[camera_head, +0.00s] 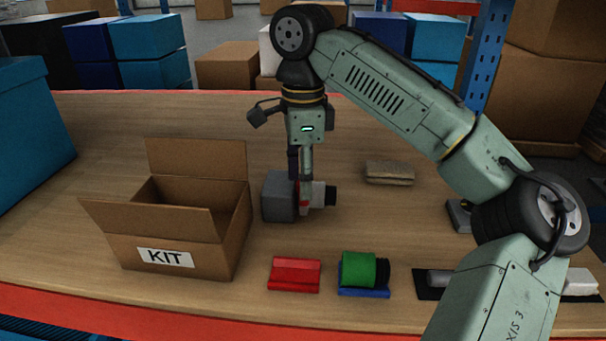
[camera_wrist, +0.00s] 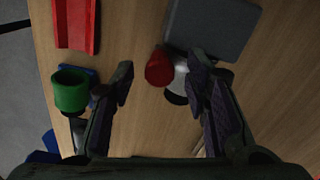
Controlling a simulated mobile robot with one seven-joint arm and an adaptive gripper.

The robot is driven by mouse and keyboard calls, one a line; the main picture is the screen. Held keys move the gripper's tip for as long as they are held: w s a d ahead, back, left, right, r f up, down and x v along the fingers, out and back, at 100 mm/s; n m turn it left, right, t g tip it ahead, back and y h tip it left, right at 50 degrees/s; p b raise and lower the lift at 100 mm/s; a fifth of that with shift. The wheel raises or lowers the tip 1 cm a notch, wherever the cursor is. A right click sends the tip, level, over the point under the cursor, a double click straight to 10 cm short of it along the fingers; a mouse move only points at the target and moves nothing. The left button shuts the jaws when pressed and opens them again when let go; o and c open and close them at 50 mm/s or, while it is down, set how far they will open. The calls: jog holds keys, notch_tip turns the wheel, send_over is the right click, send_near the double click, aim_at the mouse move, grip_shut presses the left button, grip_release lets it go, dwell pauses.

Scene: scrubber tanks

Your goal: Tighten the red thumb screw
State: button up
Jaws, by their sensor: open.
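The red thumb screw (camera_wrist: 158,68) shows in the wrist view as a small red cylinder beside the grey block (camera_wrist: 213,28), between my fingertips but apart from both. A white part (camera_wrist: 182,72) with a dark end sits right next to it, close to my right finger. In the head view my gripper (camera_head: 306,190) points down over the grey block (camera_head: 278,197) and the white part with its black end (camera_head: 331,195); only a bit of red (camera_head: 303,204) shows there, the rest is hidden by my fingers. My gripper (camera_wrist: 161,70) is open and empty.
An open KIT box (camera_head: 165,258) stands to the left. A red tray (camera_head: 295,274) and a green cylinder (camera_head: 358,269) on a blue holder (camera_head: 364,293) lie in front. A tan pad (camera_head: 390,173) lies behind to the right.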

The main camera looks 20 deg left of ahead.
jog(key=shift+r, duration=0.1)
notch_tip(320, 180, up, 7)
jog(key=shift+r, duration=0.2)
jog(key=shift+f, duration=0.1)
dwell(0.6)
